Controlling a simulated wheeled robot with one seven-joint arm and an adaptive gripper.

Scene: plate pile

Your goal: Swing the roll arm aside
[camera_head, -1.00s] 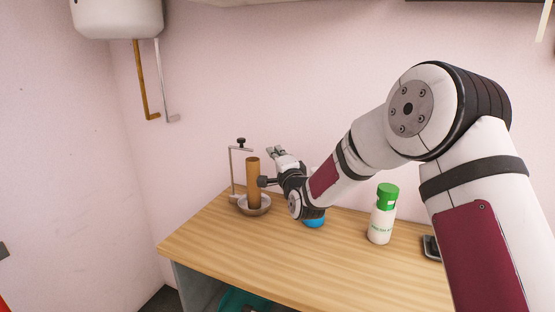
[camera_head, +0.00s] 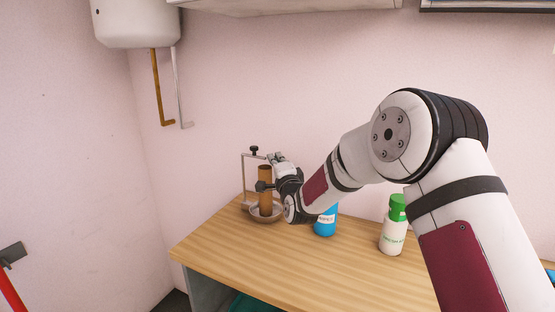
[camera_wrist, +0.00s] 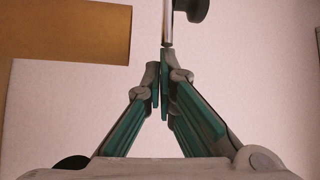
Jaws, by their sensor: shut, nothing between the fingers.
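The roll holder stands at the back left of the table in the head view. It has a thin metal roll arm (camera_head: 244,176) with a black knob (camera_head: 254,149) on top. A brown cardboard roll (camera_head: 265,186) stands upright over a round dish-like base (camera_head: 264,217). My gripper (camera_head: 275,158) is at the top of the roll, just right of the knob. In the wrist view its fingers (camera_wrist: 161,88) are shut and empty. The metal rod (camera_wrist: 168,24) and knob (camera_wrist: 191,8) show just beyond the fingertips, with the roll (camera_wrist: 66,32) at upper left. Whether the fingertips touch the rod I cannot tell.
A blue bottle (camera_head: 326,221) stands right of the holder, partly behind my arm. A white bottle with a green cap (camera_head: 394,228) is further right. The wooden table (camera_head: 270,262) is clear in front. A pink wall is close behind.

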